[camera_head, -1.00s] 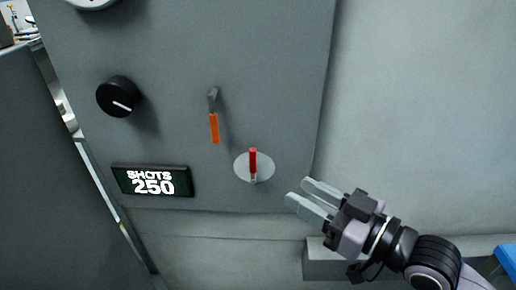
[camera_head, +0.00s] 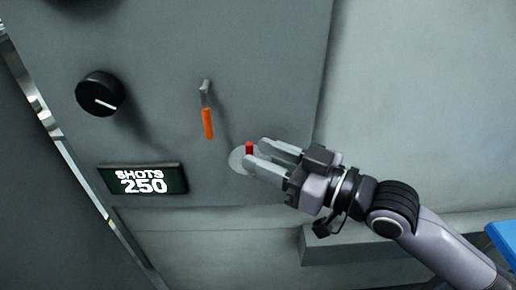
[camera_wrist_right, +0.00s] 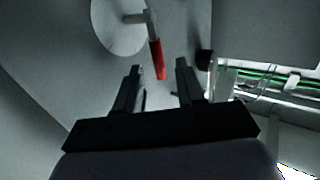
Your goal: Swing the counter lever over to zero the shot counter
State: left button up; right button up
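The counter lever with a red grip (camera_head: 249,148) stands on a pale round plate (camera_head: 236,160) on the grey panel. My right gripper (camera_head: 256,154) is at the lever, its fingers apart, and partly covers the lever and plate in the head view. In the right wrist view the red lever (camera_wrist_right: 157,58) points down from its round plate (camera_wrist_right: 112,22), just beyond the gap between the open fingertips (camera_wrist_right: 160,68). I cannot tell whether a finger touches it. The shot counter display (camera_head: 143,180) reads "SHOTS 250". My left gripper is not in view.
An orange-handled lever (camera_head: 208,122) hangs on the panel above and left of the gripper. A black knob (camera_head: 100,94) is at the upper left. A grey ledge (camera_head: 345,248) juts out below my right arm. A blue object (camera_head: 503,240) is at the right edge.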

jog(key=shift+x, duration=0.85)
grip_shut()
